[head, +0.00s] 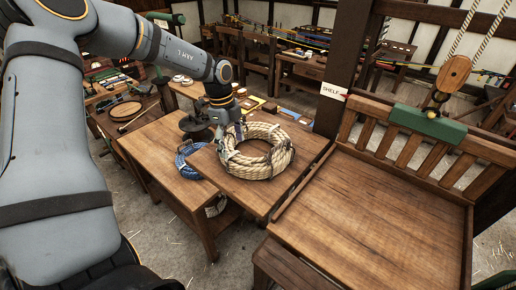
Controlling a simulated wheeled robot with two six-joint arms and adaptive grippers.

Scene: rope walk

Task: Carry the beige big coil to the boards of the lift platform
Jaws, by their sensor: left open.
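The beige big coil (275,166) lies flat on a wooden table top (245,191) in the middle of the head view. My left gripper (228,142) is at the coil's left side, with its open fingers close against the rope; I cannot tell whether they touch it. The boards of the lift platform (375,215) are at the right, bare, with a slatted rail behind them. My right gripper is not in view.
A blue coil (187,160) lies left of the beige coil, partly hidden. A dark post with a "SHELF" sign (333,91) stands behind the platform. A wooden pulley block (453,74) and a green beam (428,124) hang over the platform's back edge. Crowded benches fill the background.

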